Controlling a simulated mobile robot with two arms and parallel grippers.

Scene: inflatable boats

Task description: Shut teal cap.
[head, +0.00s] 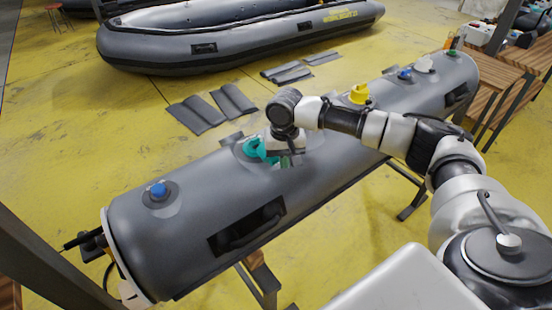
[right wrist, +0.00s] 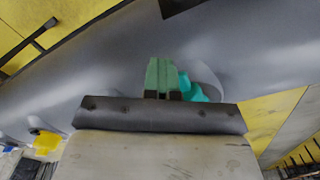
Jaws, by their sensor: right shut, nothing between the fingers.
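The teal cap (head: 257,150) is on top of a long grey inflatable tube (head: 190,235), near its middle. My right gripper (head: 289,161) is just to the right of the cap, pointing down at the tube, and hides part of it. In the right wrist view, the green fingers (right wrist: 161,76) are together with nothing between them. Teal (right wrist: 194,89) shows right beside them, partly behind the gripper body. I cannot tell whether the fingers touch the cap, or whether the cap is fully seated. My left gripper is out of view.
The tube also carries blue caps (head: 158,190) and a yellow cap (head: 358,94); the yellow one shows in the right wrist view (right wrist: 46,142). The tube rests on stands (head: 265,280). Grey folded pieces (head: 212,106) lie on the yellow floor near an inflatable boat (head: 240,35). Wooden tables (head: 500,75) stand at right.

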